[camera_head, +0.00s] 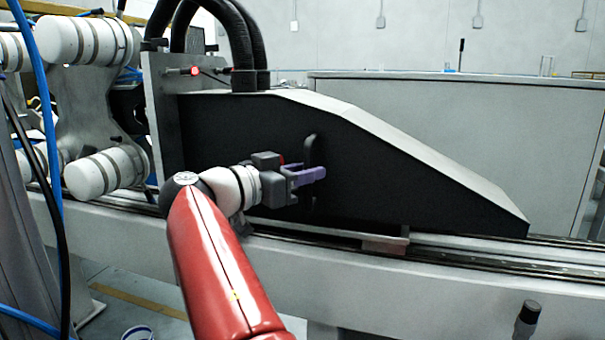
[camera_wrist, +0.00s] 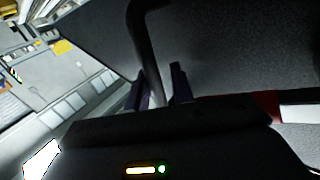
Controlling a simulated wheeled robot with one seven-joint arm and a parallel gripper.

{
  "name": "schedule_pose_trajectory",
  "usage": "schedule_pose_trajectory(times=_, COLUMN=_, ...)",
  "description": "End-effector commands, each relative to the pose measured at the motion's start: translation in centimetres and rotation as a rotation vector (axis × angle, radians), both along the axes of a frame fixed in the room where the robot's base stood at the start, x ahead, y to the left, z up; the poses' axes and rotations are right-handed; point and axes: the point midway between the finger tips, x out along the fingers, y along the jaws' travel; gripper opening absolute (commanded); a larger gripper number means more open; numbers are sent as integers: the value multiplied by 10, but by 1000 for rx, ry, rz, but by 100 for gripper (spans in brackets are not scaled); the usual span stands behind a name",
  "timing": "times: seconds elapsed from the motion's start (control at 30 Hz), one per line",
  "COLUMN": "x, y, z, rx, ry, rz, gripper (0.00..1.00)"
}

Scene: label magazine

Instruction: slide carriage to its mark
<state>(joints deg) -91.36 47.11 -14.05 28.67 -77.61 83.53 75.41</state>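The carriage (camera_head: 410,185) is a large black-sided body with a grey top that slopes down to the right. It sits on the rail (camera_head: 480,258). An upright dark handle (camera_head: 309,150) stands out from its side. My gripper (camera_head: 308,176), with purple fingers, is at the handle's lower part. In the wrist view, the handle (camera_wrist: 146,50) runs down between the two fingers, with a small gap visible on the right-finger side. The fingers look open around it; contact is not clear. I cannot make out a definite mark for the carriage.
A brownish block (camera_head: 385,244) sits at the rail below the carriage. White rollers (camera_head: 95,174) and an upright grey plate (camera_head: 160,110) stand at the left. The rail is clear right of the carriage. A dark knob (camera_head: 527,318) rises at front right.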

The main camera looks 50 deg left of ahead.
Motion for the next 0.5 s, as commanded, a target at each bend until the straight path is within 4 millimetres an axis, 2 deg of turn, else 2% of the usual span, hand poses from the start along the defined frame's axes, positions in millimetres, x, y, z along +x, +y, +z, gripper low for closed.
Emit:
schedule_pose_trajectory(times=0.03, x=-5, y=6, z=-1, rx=-2, ry=-1, rz=22, gripper=20)
schedule_pose_trajectory(times=0.33, x=-9, y=8, z=-1, rx=-2, ry=0, rz=30, gripper=20)
schedule_pose_trajectory(times=0.5, x=-30, y=6, z=-2, rx=-2, ry=0, rz=31, gripper=20)
